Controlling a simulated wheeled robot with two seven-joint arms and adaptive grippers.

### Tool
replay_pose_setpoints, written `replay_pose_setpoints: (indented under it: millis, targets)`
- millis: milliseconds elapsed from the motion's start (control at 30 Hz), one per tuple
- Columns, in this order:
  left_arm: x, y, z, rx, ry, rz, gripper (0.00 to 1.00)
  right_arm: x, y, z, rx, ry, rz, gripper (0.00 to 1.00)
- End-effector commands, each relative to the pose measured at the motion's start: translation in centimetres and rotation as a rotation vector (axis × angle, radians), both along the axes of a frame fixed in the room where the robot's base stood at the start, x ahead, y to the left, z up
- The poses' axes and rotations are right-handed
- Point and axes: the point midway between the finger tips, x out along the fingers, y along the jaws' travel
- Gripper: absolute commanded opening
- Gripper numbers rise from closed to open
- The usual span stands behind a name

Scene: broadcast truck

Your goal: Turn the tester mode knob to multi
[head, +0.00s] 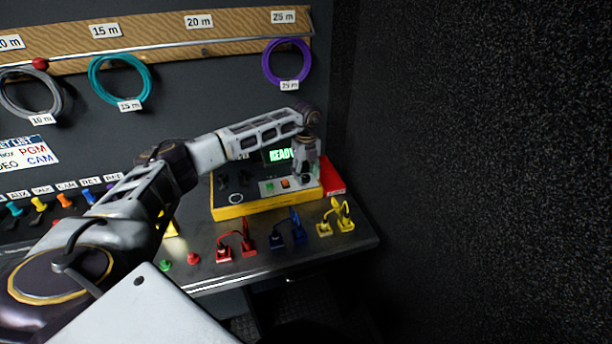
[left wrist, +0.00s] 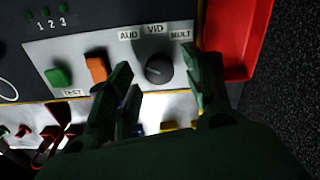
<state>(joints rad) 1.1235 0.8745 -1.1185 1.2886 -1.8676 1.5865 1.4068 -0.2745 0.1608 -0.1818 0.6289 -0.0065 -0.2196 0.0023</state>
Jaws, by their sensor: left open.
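The tester (head: 262,205) is a yellow-edged case with a dark top at the back right of the bench; its screen (head: 281,155) reads READY. In the left wrist view its dark round mode knob (left wrist: 158,70) sits on a grey panel below the labels AUD, VID and MULT (left wrist: 181,35). I cannot clearly tell which label the knob points to. My left gripper (head: 306,172) reaches down over the panel's right part. In the left wrist view its open fingers (left wrist: 158,62) stand on either side of the knob, with visible gaps. My right gripper is not in view.
A green button (left wrist: 58,77) and an orange switch (left wrist: 96,69) sit left of the knob, the switch close to the left finger. A red tray (head: 333,178) adjoins the case's right side. Red (head: 236,243), blue (head: 288,232) and yellow (head: 337,218) cabled plugs lie in front.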

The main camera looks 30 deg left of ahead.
Motion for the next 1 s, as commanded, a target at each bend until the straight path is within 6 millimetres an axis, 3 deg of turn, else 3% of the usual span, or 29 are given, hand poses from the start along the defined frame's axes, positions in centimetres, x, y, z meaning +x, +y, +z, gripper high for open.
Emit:
replay_pose_setpoints:
  millis: [467, 833, 1000]
  targets:
    - [0.0, 0.0, -0.9, 0.000, -0.001, 0.000, 0.51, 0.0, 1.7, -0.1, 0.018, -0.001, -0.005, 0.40]
    - [0.0, 0.0, -0.9, 0.000, -0.001, 0.000, 0.06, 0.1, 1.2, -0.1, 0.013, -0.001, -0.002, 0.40]
    - [0.0, 0.0, -0.9, 0.000, -0.001, -0.004, 0.06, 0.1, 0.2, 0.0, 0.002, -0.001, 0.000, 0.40]
